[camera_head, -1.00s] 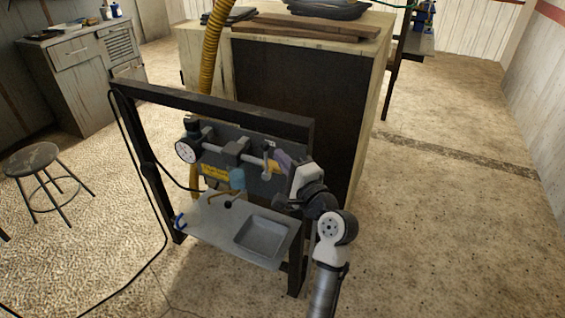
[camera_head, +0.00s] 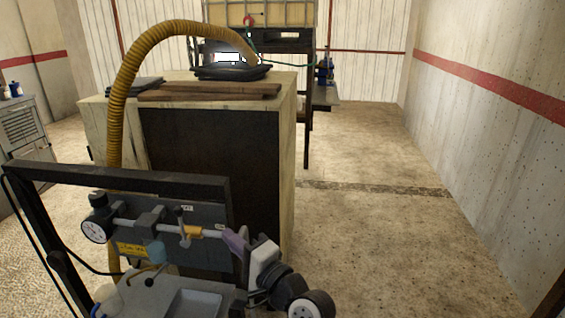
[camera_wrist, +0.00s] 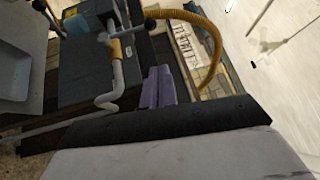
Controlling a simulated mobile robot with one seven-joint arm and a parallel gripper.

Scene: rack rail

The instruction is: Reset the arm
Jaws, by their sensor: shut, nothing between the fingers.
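My gripper (camera_head: 232,240) has purple fingers, which show close together and empty in the wrist view (camera_wrist: 158,86). In the head view they are beside the right end of the rail (camera_head: 160,227), mounted on a grey panel in a dark frame. The rail carries a white dial gauge (camera_head: 94,230), grey blocks and an orange-yellow piece (camera_head: 193,232) with a small lever. In the wrist view a pale bent rod (camera_wrist: 116,82) is left of my fingers, apart from them in the picture. My arm comes in from the bottom right.
A dark frame (camera_head: 130,180) surrounds the rail, with a grey shelf and shallow tray (camera_head: 195,303) below. A wooden cabinet (camera_head: 288,150) with a yellow hose (camera_head: 128,75) stands behind. Open floor (camera_head: 390,240) lies to the right, up to a red-striped wall.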

